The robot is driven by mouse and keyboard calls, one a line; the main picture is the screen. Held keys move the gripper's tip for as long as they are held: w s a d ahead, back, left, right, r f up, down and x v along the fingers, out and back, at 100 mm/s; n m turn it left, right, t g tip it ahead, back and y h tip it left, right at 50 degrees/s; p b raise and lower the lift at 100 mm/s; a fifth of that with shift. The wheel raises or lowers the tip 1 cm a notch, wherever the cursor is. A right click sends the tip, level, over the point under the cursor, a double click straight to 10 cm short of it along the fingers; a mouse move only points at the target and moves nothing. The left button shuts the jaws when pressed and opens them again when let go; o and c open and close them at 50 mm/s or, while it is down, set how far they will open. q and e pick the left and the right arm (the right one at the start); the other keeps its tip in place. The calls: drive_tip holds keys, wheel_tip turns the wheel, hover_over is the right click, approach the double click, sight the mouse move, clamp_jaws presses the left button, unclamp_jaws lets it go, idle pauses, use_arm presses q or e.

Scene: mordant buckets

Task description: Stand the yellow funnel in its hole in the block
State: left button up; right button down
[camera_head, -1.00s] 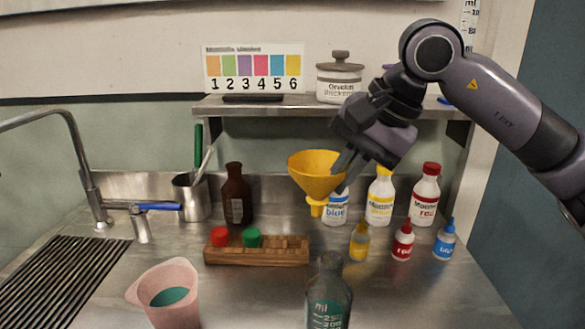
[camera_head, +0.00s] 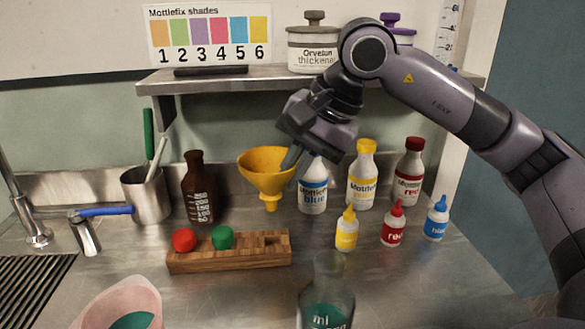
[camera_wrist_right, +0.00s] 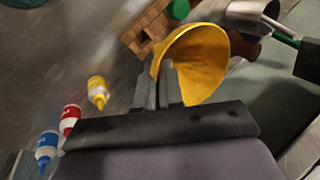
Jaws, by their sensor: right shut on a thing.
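The yellow funnel (camera_head: 266,172) hangs upright, spout down, above the counter in the head view. My right gripper (camera_head: 291,158) is shut on its right rim. The funnel also shows in the right wrist view (camera_wrist_right: 198,62), with the gripper fingers (camera_wrist_right: 162,88) pinching its rim. The wooden block (camera_head: 228,257) lies on the counter below, slightly left of the funnel. The spout tip is above that right end. My left gripper is not in view.
A glass bottle with teal liquid (camera_head: 326,298) stands in front, and a pink beaker (camera_head: 122,305) at front left. A brown bottle (camera_head: 199,190) stands behind the block. Small dropper bottles (camera_head: 393,225) and larger dye bottles (camera_head: 362,178) stand to the right.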

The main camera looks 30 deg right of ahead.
use_arm(q)
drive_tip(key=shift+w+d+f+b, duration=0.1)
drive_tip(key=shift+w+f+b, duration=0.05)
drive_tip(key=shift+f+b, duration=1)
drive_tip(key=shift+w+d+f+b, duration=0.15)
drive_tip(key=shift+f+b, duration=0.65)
drive_tip(key=shift+b, duration=0.6)
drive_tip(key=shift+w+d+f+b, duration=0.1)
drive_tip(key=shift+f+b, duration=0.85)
drive_tip(key=shift+b, duration=0.35)
use_arm(e)
drive_tip(key=shift+f, duration=4.3)
drive_tip(key=c, duration=1.2)
unclamp_jaws()
use_arm(q)
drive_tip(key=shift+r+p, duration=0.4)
drive_tip(key=shift+p, duration=0.05)
use_arm(e)
drive_tip(key=v, duration=0.7)
drive_tip(key=shift+r, duration=0.1)
